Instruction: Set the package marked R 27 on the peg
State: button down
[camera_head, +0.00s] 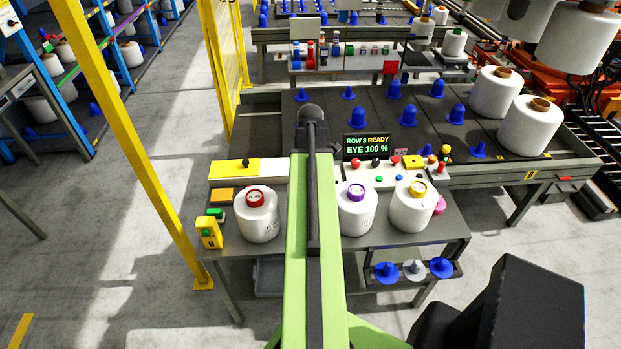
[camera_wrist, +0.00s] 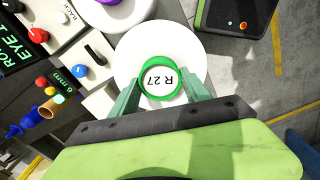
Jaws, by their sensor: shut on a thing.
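The package marked R 27 (camera_wrist: 135,60) is a white yarn bobbin with a green-rimmed core, seen from above in the wrist view. My gripper (camera_wrist: 160,80) is shut on its green core, one finger on each side. I cannot tell whether it rests on the bench or hangs above it. In the head view my arm hides the gripper and this package. Several blue pegs (camera_head: 395,91) stand on the dark table beyond the bench, some bare; the task does not show which one is meant. Two other blue pegs (camera_head: 386,271) and a grey one (camera_head: 414,268) sit on a low shelf.
White packages with a red core (camera_head: 258,222), a purple core (camera_head: 357,217) and a yellow core (camera_head: 411,213) stand on the near bench. A screen (camera_head: 367,146) reads ROW 3 READY, EYE 100 %. Two packages (camera_head: 528,128) stand at the dark table's right.

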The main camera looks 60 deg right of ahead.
notch_tip(320, 180, down, 6)
jog(key=b, duration=0.6)
jog(key=shift+f, duration=0.5)
dwell(0.4)
jog(key=shift+c, duration=2.2)
grip_release()
jog(key=shift+r, duration=0.15)
notch_tip(320, 180, up, 17)
jog(key=p, duration=1.7)
jog(key=shift+r, duration=0.15)
